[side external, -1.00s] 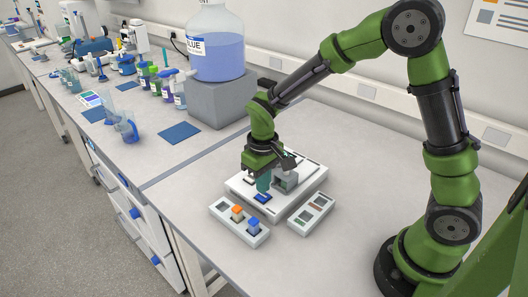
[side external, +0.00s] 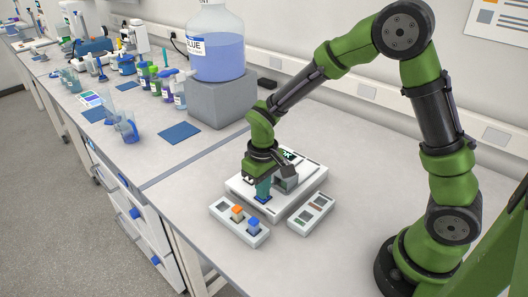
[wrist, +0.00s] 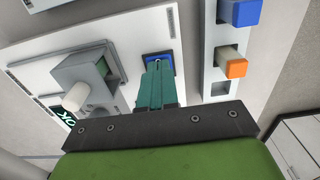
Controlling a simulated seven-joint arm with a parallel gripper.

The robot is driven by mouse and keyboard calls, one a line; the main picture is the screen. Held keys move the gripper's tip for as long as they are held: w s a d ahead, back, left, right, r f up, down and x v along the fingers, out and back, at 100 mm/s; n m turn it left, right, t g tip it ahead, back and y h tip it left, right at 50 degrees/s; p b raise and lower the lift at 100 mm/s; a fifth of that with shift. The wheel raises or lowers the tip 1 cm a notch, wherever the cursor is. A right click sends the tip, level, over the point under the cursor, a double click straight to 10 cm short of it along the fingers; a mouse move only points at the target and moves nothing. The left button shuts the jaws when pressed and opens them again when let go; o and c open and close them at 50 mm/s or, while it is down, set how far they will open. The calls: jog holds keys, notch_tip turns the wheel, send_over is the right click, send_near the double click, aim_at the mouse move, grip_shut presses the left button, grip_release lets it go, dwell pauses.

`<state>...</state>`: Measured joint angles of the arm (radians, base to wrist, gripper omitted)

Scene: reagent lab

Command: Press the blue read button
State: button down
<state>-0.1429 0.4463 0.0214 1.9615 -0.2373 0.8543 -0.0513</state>
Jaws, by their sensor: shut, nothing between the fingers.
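The white reader (side external: 236,189) lies flat on the bench with a blue square button (side external: 262,198) near its front edge. In the wrist view the blue button (wrist: 153,57) is partly hidden behind my fingertips. My gripper (side external: 263,194) points down, its teal fingers shut together and empty. The tips are over the blue button and look to be on it; I cannot tell how deep it is pressed. A dark display on the reader shows a light-green "OK" (wrist: 68,118) in the wrist view.
A white rack (side external: 240,237) with an orange block (side external: 237,212) and a blue block (side external: 254,224) stands in front of the reader. A second rack (side external: 312,213) is at its right. A grey cuvette housing (wrist: 90,75) stands beside my fingers.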

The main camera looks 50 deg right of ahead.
dwell(0.3)
jog(key=shift+r, duration=3.5)
jog(key=shift+s+f, duration=0.15)
jog(key=shift+f, duration=0.05)
jog(key=s+d+r+m+t+y, duration=0.2)
jog(key=s+r+t, duration=0.5)
jog(key=s+r, duration=0.6)
jog(key=shift+s+d+r+m, duration=0.4)
jog(key=shift+s+m, duration=0.25)
jog(key=shift+m, duration=0.35)
